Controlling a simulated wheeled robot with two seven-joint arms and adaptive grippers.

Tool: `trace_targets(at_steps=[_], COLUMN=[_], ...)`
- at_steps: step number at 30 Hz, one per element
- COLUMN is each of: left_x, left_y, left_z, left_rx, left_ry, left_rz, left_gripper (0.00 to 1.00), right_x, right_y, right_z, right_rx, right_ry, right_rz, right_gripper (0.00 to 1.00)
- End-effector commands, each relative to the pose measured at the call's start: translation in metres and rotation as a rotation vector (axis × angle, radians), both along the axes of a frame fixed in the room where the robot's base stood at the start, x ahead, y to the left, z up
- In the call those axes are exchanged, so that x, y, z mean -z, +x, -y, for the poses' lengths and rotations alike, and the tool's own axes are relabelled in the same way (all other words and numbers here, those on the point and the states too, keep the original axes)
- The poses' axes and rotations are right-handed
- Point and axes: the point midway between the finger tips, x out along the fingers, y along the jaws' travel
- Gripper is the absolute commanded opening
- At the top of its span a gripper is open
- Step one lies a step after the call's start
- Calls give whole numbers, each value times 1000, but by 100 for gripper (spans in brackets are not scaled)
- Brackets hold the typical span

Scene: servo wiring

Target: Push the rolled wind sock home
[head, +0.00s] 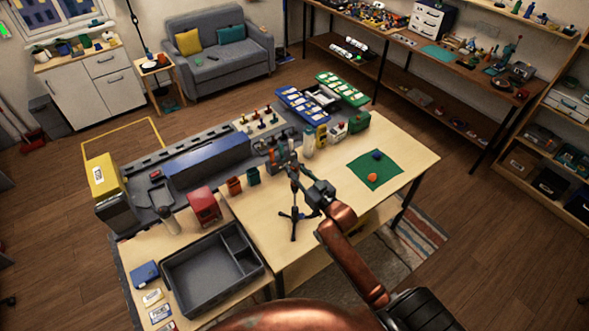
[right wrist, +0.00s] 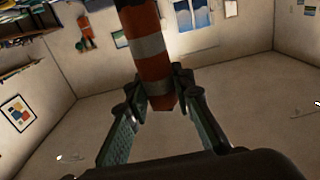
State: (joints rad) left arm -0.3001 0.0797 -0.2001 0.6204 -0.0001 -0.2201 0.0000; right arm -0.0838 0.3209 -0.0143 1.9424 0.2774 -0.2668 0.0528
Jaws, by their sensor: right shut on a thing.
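The wind sock (right wrist: 150,50) shows in the right wrist view as a rolled, tapered tube with orange-red and grey-white bands. Its lower end sits between the fingertips of my right gripper (right wrist: 157,98), which is shut on it. The far end runs out of the top of that view, so what it meets there is hidden. In the head view my right gripper (head: 281,163) is over the middle of the table, close to the top of a small black tripod stand (head: 294,218). The sock cannot be made out clearly there. My left gripper is not in view.
A grey divided tray (head: 168,278) stands at the table's front left. Small red and green holders (head: 205,206) and a long blue block (head: 207,162) lie left of the gripper. Bare wood surrounds the tripod.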

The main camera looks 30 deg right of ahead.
Motion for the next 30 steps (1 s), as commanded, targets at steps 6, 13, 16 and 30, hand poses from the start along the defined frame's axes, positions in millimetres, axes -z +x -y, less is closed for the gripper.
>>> trace_targets(at_steps=[6, 13, 16, 30], left_x=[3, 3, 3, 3], left_y=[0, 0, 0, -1], left_z=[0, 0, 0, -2], left_rx=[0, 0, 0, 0], left_ry=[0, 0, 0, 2], left_rz=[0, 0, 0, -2], left_gripper=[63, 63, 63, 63], right_x=[5, 5, 5, 5], right_y=[0, 0, 0, -1], right_z=[0, 0, 0, 0], right_rx=[0, 0, 0, 0], right_ry=[0, 0, 0, 0], right_rz=[0, -1, -1, -1], right_gripper=[0, 0, 28, 42])
